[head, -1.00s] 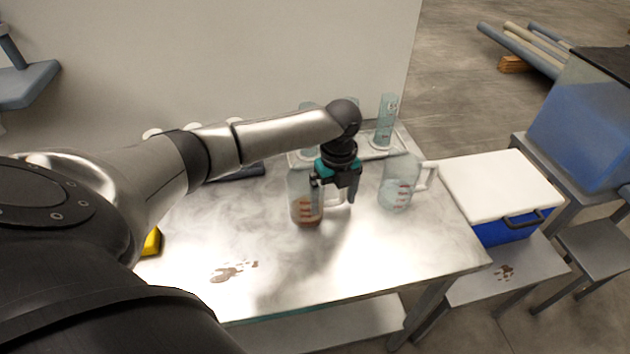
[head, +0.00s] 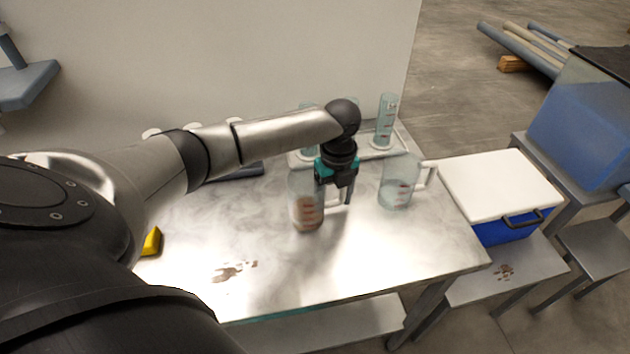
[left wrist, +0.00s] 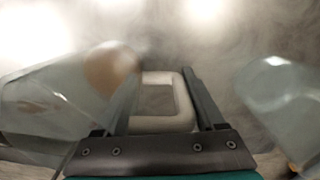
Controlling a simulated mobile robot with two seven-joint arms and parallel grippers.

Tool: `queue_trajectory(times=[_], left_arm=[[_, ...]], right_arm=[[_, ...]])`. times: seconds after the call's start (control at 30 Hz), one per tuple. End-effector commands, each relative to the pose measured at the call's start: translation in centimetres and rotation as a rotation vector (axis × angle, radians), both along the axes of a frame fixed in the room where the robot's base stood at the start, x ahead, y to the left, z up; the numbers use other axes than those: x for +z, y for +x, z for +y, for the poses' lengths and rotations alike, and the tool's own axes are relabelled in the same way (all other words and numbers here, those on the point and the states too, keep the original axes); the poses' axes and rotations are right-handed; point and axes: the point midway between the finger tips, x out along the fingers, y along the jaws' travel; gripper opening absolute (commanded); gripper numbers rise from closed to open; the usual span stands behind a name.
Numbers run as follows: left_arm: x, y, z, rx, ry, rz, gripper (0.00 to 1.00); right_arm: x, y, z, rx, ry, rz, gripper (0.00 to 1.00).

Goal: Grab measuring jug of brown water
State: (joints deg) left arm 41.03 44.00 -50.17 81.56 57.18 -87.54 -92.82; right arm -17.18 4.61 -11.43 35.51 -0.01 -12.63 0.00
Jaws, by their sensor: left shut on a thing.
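The measuring jug of brown water (head: 306,214) is clear with red marks and brown liquid low inside. It is at the middle of the metal table; I cannot tell whether its base touches the top. My left gripper (head: 342,198) points down at the jug's right side, shut on its pale handle. In the left wrist view, the handle (left wrist: 160,123) lies between the fingers of the left gripper (left wrist: 168,100), with the jug's body (left wrist: 60,95) to the left. My right gripper is not in view.
A second clear jug (head: 397,185) stands just right of the gripper. Behind are a white rack and a clear cylinder (head: 385,120). A white-lidded blue cooler (head: 502,190) stands right of the table (head: 370,260).

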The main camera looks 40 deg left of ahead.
Motion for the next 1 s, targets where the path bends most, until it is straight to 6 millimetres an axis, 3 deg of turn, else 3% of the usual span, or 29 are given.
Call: queue_trajectory(times=[0.57,1.0], left_arm=[[1.4,0.1,0.0,0.0,0.001,-0.003,0.0],[6.6,0.1,0.0,0.0,0.0,-0.004,0.0]], right_arm=[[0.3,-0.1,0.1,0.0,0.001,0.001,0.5],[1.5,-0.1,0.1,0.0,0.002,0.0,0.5]])
